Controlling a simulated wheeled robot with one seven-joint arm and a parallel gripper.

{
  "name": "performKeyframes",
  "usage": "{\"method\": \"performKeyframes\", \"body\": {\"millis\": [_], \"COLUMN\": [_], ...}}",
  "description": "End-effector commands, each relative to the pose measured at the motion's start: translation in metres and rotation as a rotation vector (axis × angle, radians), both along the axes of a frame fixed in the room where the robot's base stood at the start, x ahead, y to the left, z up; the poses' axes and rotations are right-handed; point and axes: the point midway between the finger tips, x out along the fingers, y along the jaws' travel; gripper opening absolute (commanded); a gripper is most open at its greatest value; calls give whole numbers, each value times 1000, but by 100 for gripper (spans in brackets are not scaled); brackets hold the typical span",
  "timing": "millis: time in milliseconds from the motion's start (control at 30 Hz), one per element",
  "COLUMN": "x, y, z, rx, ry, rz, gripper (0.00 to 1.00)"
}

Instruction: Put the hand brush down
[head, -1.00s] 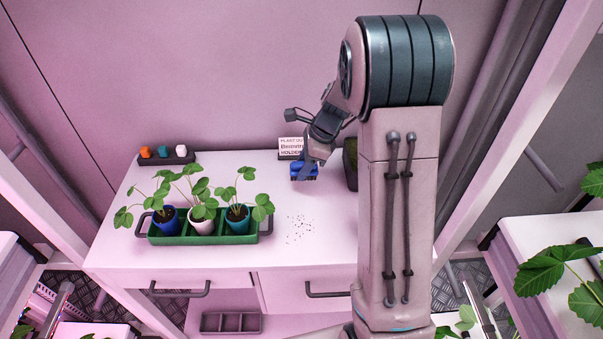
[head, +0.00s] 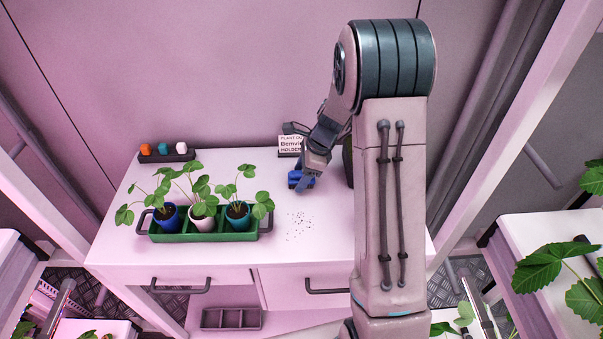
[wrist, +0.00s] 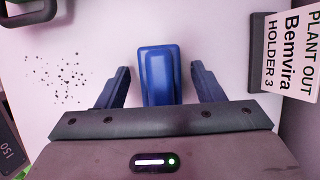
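The blue hand brush (wrist: 160,75) is on the white worktop in the wrist view, between the two fingers of my gripper (wrist: 160,85). A gap shows on each side of the brush, so the fingers are open around it and not touching it. Its bristles are hidden from above. In the head view my gripper (head: 303,182) is low over the worktop (head: 270,255), and the brush (head: 294,178) shows only in part beside the fingers.
Dark crumbs (head: 299,224) lie near the brush. A green tray (head: 168,238) with three potted seedlings stands to the left. A sign (head: 290,145) stands behind my gripper, and a dark rack with three coloured pieces (head: 166,157) is at the back left.

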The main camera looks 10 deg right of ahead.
Motion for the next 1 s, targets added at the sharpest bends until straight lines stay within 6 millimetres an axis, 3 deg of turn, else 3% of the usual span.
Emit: {"method": "performKeyframes", "body": {"millis": [300,733,1000], "x": [0,-6,-11], "y": [-3,-36,-44], "z": [10,89,115], "rx": [-1,-1,-5], "ry": [-3,-5,-8], "rz": [0,-1,13], "gripper": [61,61,61]}}
